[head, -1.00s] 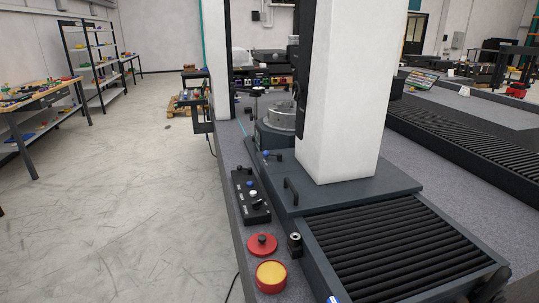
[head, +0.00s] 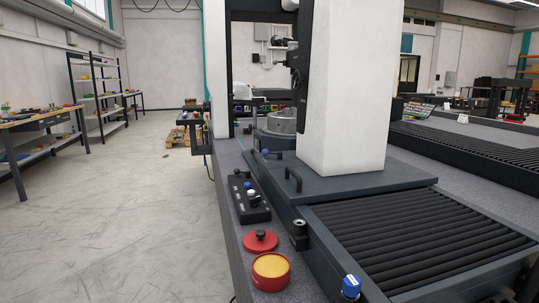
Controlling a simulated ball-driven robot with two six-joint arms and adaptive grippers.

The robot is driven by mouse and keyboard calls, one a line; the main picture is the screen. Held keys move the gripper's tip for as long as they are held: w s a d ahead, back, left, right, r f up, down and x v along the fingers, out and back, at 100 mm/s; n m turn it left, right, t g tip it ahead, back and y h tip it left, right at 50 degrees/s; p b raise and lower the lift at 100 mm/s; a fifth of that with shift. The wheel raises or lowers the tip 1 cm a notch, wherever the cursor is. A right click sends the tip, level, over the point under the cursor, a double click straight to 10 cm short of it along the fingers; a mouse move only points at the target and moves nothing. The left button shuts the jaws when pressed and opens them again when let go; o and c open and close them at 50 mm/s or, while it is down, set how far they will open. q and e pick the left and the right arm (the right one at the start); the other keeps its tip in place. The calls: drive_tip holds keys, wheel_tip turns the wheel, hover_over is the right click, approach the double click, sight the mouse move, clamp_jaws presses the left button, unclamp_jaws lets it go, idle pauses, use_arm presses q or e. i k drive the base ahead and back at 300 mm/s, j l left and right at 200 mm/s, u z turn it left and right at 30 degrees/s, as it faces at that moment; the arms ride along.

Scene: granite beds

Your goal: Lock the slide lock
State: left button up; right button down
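Neither of my grippers is in view. A granite bed with a machine stands at the centre. Its dark slide plate (head: 345,182) carries a white column (head: 348,90) and a black handle (head: 293,179). A small lever with a blue knob (head: 265,153) sits on the plate's left part. A dark cylindrical knob (head: 299,234) stands at the front left corner of the ribbed cover, and a blue-topped knob (head: 350,286) is nearer on the same edge. I cannot tell which of these is the slide lock or how it is set.
Black ribbed bellows (head: 415,235) cover the front right. The floor (head: 110,220) at left is clear beside shelves (head: 97,85).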

sight(265, 153)
drive_tip(key=j, duration=0.95)
drive_tip(key=i+j+u, duration=0.1)
drive_tip(key=i+j, duration=0.25)
drive_tip(key=j, duration=0.2)
drive_tip(key=i+j+u, duration=0.1)
drive_tip(key=i+j, duration=0.3)
drive_tip(key=j, duration=0.15)
drive_tip(key=i+l, duration=0.15)
drive_tip(key=i, duration=0.5)
drive_tip(key=i+l+u, duration=0.15)
drive_tip(key=i, duration=0.5)
